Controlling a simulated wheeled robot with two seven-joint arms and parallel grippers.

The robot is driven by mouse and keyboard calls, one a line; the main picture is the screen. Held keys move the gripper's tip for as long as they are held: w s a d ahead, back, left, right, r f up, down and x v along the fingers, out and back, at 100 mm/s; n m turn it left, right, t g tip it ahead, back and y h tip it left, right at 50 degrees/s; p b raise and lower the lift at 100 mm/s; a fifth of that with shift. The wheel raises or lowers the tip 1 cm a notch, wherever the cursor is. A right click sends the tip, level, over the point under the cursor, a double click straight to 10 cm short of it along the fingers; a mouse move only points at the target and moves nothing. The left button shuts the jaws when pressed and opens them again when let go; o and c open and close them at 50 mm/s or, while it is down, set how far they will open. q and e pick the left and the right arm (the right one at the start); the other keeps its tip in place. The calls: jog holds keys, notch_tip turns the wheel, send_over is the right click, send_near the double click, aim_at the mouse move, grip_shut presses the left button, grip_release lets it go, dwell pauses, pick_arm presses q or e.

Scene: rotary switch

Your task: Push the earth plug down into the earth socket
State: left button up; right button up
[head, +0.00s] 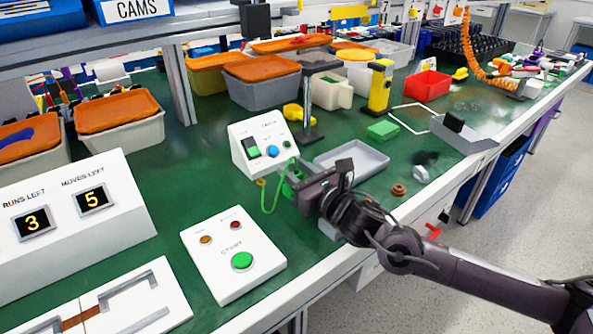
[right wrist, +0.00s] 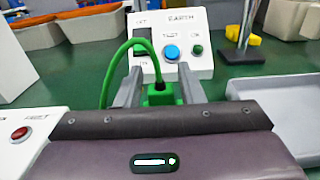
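The green earth plug (right wrist: 160,94), with a green cable (right wrist: 106,71) arching from its top to the left, sits between the two fingers of my right gripper (right wrist: 160,75). The fingers stand on either side of it; I cannot tell whether they press on it. In the head view my right gripper (head: 292,186) is low over the green table in front of the white EARTH panel (head: 244,150). The panel has a black rocker switch, a blue button and a small green round part. The plug's lower end is hidden, and I cannot make out the earth socket. My left gripper is not in view.
A grey tray (head: 352,160) lies just right of my right gripper. A white start box (head: 232,250) with a green button stands nearer the front. A post (head: 311,110) on a dark base rises behind the panel. A brown ring (head: 398,189) lies near the table's front edge.

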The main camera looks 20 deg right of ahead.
aim_at(296, 169)
jog(key=shift+o, duration=1.3)
notch_tip(296, 169, up, 20)
jog(key=p, duration=0.3)
jog(key=shift+p, duration=0.3)
